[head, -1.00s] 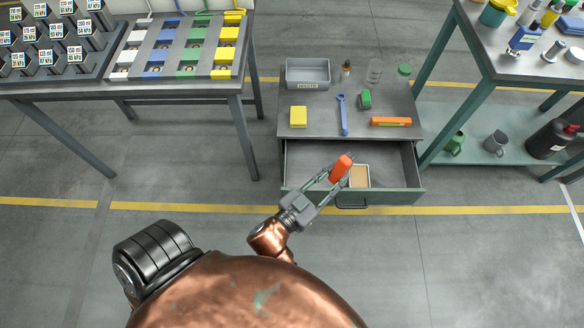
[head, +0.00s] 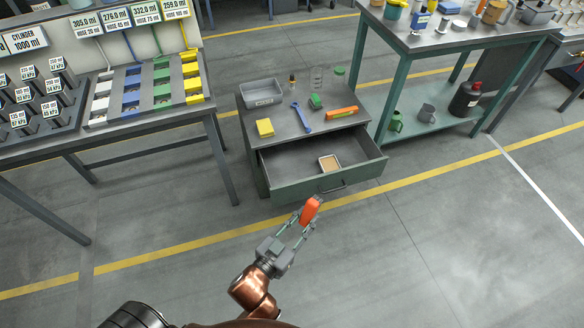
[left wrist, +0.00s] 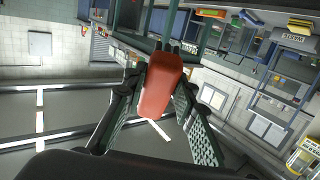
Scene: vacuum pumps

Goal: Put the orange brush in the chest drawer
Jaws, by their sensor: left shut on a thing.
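The orange brush (head: 310,211) is held between the fingertips of my left gripper (head: 297,228). In the left wrist view the brush (left wrist: 161,86) sits upright between the two fingers, its far end dark. In the head view the gripper is in front of the chest (head: 262,178), and the brush shows just below the drawer's front panel (head: 325,187). The chest drawer is pulled open. A small tan-bottomed tray (head: 329,163) lies inside it, and the rest of its floor looks bare. My right gripper is not in view.
On the chest top are a grey bin (head: 262,92), a yellow block (head: 265,128), a blue wrench (head: 301,116), a green item (head: 315,101) and an orange level (head: 342,112). A workbench (head: 215,145) stands left, a green-legged table (head: 398,82) right. The front floor is clear.

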